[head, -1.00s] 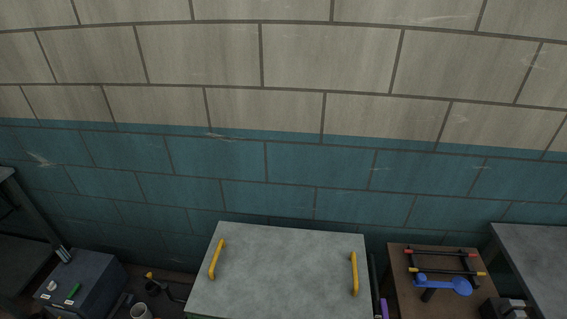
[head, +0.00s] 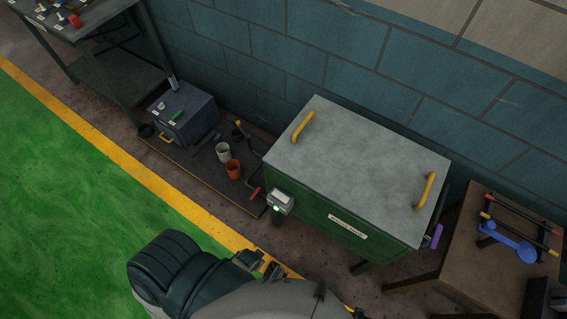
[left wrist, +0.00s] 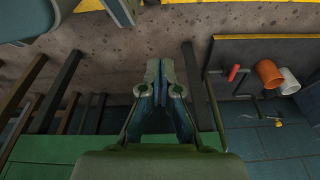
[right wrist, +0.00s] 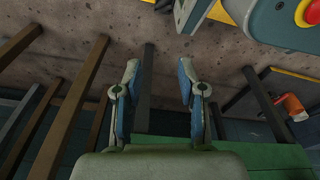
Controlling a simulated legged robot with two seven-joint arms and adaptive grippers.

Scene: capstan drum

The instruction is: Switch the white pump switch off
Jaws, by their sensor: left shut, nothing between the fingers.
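A small pale box (head: 280,201) with a green light is at the near left corner of the green chest. I cannot tell which of these is the pump switch. In the left wrist view my left gripper (left wrist: 160,68) is shut and empty, with floor beyond it. In the right wrist view my right gripper (right wrist: 158,70) is open and empty. Neither touches a switch.
The green chest (head: 345,160) has a grey lid with yellow handles. A white cup (head: 223,152), an orange cup (head: 233,169) and a red-handled crank (head: 255,193) are left of it. A wooden table (head: 480,245) stands right. Green floor at left is clear.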

